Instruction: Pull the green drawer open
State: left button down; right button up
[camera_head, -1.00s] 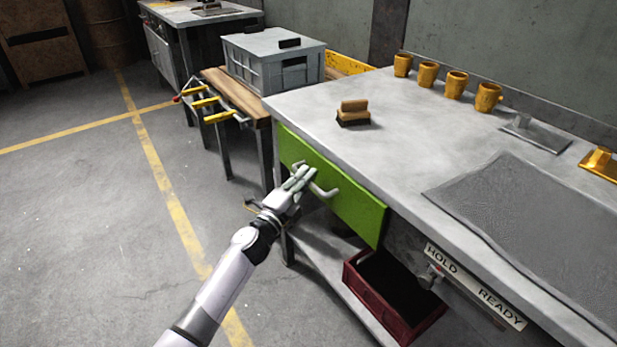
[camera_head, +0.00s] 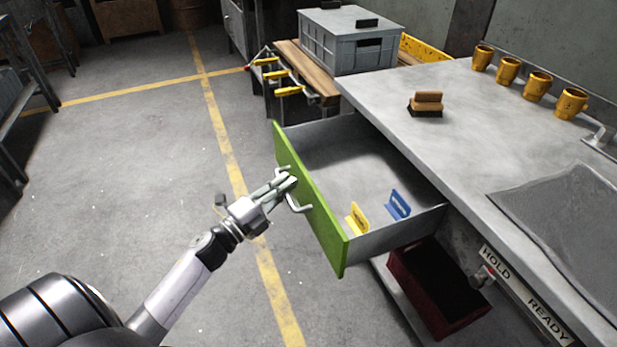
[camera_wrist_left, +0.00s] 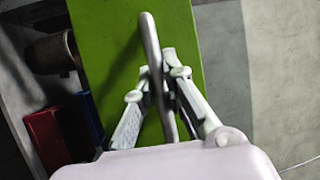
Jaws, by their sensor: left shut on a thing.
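The green drawer (camera_head: 308,205) stands well out from the grey workbench, and its grey inside shows in the head view. A yellow piece (camera_head: 356,219) and a blue piece (camera_head: 398,205) are in it, near its right side. My left gripper (camera_head: 287,183) is shut on the drawer's metal handle (camera_head: 300,205). In the left wrist view the handle (camera_wrist_left: 150,45) passes between the fingers of the left gripper (camera_wrist_left: 163,78), in front of the green front (camera_wrist_left: 105,35). My right gripper is not in view.
On the bench top (camera_head: 400,90) are a brush (camera_head: 426,104), several yellow mugs (camera_head: 508,70) and a dark mat (camera_head: 560,220). A dark red crate (camera_head: 435,290) sits below. A grey box (camera_head: 350,40) stands behind the drawer.

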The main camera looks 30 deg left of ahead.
pick_arm(q)
jog(key=shift+s+a, duration=0.5)
jog(key=shift+s, duration=0.2)
jog(key=shift+s+a, duration=0.5)
jog(key=shift+s, duration=0.15)
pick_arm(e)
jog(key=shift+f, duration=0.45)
pick_arm(q)
jog(key=c, duration=1.9)
grip_release()
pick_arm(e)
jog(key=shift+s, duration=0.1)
pick_arm(q)
jog(key=v, duration=1.2)
